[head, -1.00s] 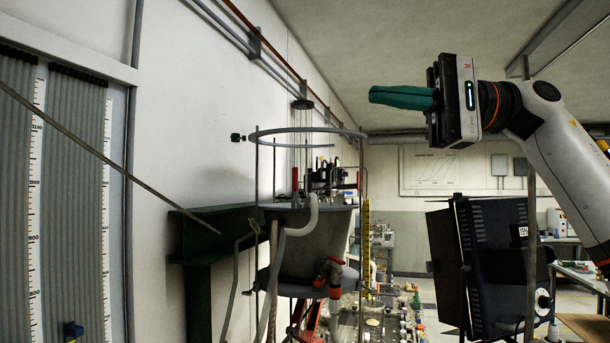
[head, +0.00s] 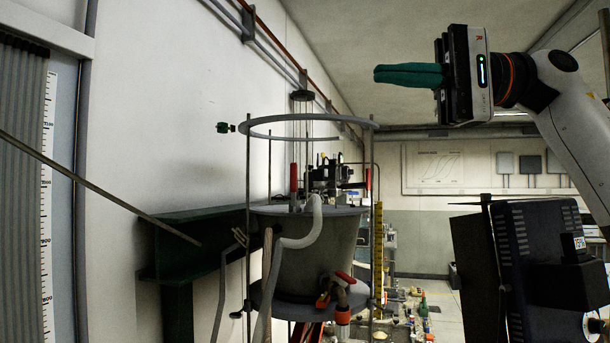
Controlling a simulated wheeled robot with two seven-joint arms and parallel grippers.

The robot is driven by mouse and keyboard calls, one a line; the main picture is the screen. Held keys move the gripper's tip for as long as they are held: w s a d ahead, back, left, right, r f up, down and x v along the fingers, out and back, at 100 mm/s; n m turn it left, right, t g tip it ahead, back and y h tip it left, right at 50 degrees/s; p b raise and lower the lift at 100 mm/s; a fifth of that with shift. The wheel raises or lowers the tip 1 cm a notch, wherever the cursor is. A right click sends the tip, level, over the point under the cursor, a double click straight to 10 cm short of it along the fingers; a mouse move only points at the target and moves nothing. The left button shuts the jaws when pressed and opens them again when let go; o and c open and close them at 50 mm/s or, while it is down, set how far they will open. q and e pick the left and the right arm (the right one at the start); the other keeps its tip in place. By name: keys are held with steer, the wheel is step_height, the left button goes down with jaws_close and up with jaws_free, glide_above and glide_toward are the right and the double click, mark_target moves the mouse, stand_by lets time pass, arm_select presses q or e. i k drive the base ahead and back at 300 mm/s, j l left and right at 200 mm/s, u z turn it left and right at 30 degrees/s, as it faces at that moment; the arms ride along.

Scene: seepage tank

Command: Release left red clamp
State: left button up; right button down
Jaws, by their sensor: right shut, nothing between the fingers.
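A second red handle (head: 368,180) stands at the tank's right side. My right gripper (head: 380,75) is at the upper right, with its green fingers shut and pointing left. It holds nothing and is well apart from the clamp, higher and to the right in the picture. My left gripper is not in view.
A red-handled valve (head: 340,290) sits low on the tank's front. A dark green beam (head: 190,240) stands left, and a black cabinet (head: 535,265) right. A thin diagonal rod (head: 110,183) crosses the left.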

mark_target(292, 166)
steer(key=i, duration=1.45)
